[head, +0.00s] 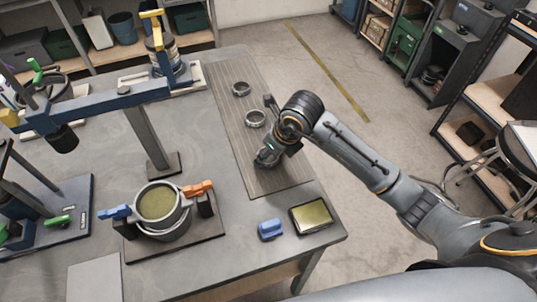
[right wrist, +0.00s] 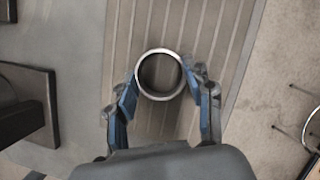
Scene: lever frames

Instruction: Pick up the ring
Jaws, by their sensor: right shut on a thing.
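In the right wrist view a metal ring (right wrist: 158,51) sits between the two blue-padded fingers of my right gripper (right wrist: 163,82). The fingers press on its outer sides, left and right, and its hole faces the camera. In the head view my right gripper (head: 265,158) points down over the ribbed mat (head: 278,178), and the held ring is hidden or too small to make out there. Two other rings lie farther back on the mat, one nearer (head: 255,119) and one farther (head: 241,89). My left gripper is not in view.
A post with a blue lever arm (head: 110,100) stands left of the mat. A pot in a clamp fixture (head: 160,205) is at the front. A blue block (head: 270,229) and a yellow-topped tray (head: 311,216) lie near the table's front right corner.

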